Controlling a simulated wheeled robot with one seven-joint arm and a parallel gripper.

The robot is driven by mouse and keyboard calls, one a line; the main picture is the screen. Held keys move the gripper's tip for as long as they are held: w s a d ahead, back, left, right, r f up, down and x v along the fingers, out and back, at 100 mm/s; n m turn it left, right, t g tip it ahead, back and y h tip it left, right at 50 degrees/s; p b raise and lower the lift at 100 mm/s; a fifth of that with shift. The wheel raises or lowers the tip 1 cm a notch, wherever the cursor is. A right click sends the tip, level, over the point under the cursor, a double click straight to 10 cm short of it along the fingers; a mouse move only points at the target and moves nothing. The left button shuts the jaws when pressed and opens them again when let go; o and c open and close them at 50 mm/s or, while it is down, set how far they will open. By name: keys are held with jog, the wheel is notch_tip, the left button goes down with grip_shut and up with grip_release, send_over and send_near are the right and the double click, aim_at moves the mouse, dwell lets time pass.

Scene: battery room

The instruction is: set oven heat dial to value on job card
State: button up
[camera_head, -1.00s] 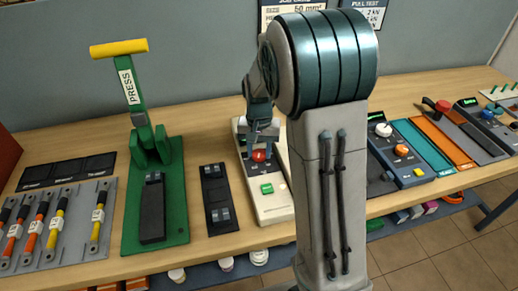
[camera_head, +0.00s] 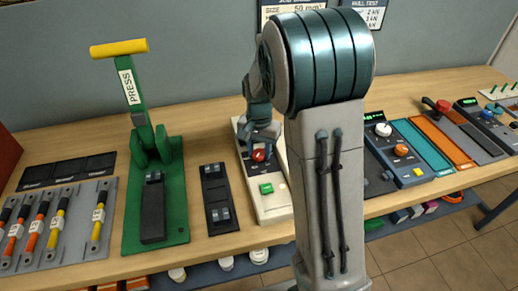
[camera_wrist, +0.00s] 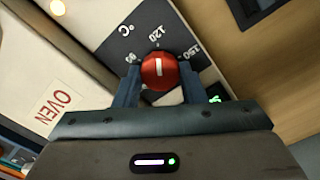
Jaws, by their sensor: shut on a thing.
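The oven (camera_head: 273,208) is a white, narrow unit on the bench, and its OVEN label shows in the wrist view (camera_wrist: 60,103). Its red heat dial (camera_wrist: 159,70) has a white pointer mark and sits on a dark °C scale printed 90, 120 and 150. The mark stands nearly upright in the wrist view, roughly towards 120. My gripper (camera_wrist: 162,78) is shut on the dial, one finger on each side. In the head view my gripper (camera_head: 260,147) reaches down over the dial. A card (camera_head: 292,14) reading 50 mm² is on the wall, partly cut off and partly behind my arm.
A green button (camera_head: 266,188) is on the oven's front part. A green press (camera_head: 180,220) with a yellow handle and a black block (camera_head: 216,200) stand to the left. Several other devices, including one with an orange knob (camera_head: 401,149), stand to the right beyond my arm.

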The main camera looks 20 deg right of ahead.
aim_at(259, 153)
jog(key=o, duration=1)
jog(key=shift+r, duration=0.15)
notch_tip(259, 153, up, 14)
jog(key=shift+f, duration=0.2)
